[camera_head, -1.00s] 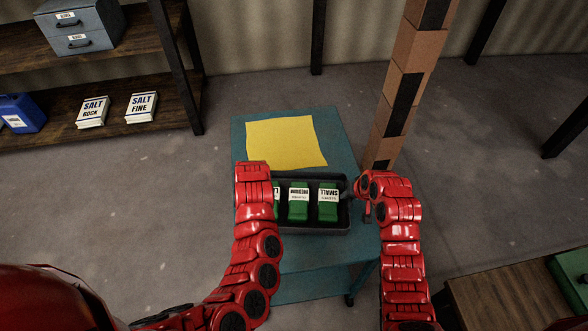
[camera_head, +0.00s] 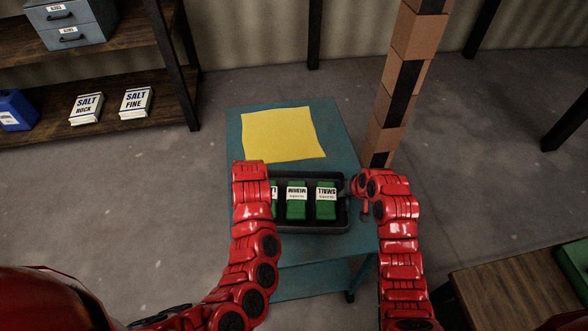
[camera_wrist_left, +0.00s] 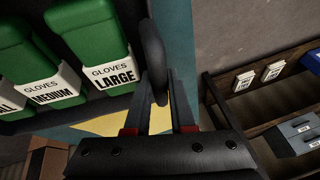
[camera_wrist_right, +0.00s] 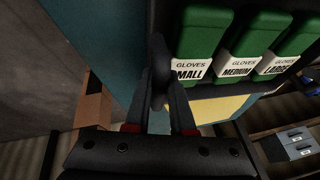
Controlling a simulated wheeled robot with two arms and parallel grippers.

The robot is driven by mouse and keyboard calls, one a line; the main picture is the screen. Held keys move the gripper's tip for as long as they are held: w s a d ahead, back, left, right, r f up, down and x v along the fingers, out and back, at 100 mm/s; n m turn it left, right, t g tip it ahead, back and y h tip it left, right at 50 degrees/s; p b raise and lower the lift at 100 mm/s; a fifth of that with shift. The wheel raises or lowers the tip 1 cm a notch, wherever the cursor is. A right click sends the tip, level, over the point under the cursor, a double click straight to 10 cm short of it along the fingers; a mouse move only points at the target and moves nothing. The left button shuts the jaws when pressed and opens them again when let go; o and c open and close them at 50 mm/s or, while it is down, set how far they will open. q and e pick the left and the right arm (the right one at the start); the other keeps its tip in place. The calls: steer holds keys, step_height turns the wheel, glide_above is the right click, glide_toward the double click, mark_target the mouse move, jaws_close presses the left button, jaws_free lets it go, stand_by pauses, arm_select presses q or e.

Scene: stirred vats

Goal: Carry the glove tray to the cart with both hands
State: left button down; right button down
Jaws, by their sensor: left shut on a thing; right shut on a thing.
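The glove tray (camera_head: 308,227) is dark, with green glove boxes labelled SMALL (camera_head: 326,207), MEDIUM (camera_head: 296,208) and LARGE (camera_wrist_left: 100,45). In the head view it lies over the near half of the teal cart's top (camera_head: 343,150); whether it touches the top I cannot tell. My right gripper (camera_head: 352,190) is shut on the tray's right-end handle, which shows dark in the right wrist view (camera_wrist_right: 160,75). My left gripper (camera_wrist_left: 158,95) is shut on the other handle (camera_wrist_left: 153,60). In the head view my left forearm hides that end and part of the LARGE box.
A yellow cloth (camera_head: 283,135) lies flat on the cart's far half. A column of stacked brown blocks (camera_head: 402,75) stands close behind the cart's right side. A shelf (camera_head: 55,130) with salt packs is at left. A wooden table (camera_head: 510,295) is at lower right.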

arm_select(q)
steer(key=c, duration=1.1)
jaws_free()
arm_select(e)
steer(key=c, duration=1.1)
jaws_free()
arm_select(q)
steer(key=o, duration=0.3)
arm_select(e)
steer(key=o, duration=0.3)
arm_select(q)
steer(key=shift+o, duration=0.2)
arm_select(e)
steer(key=shift+o, duration=0.2)
arm_select(q)
steer(key=v, duration=1.2)
arm_select(e)
steer(key=v, duration=1.2)
steer(key=shift+f, duration=0.1)
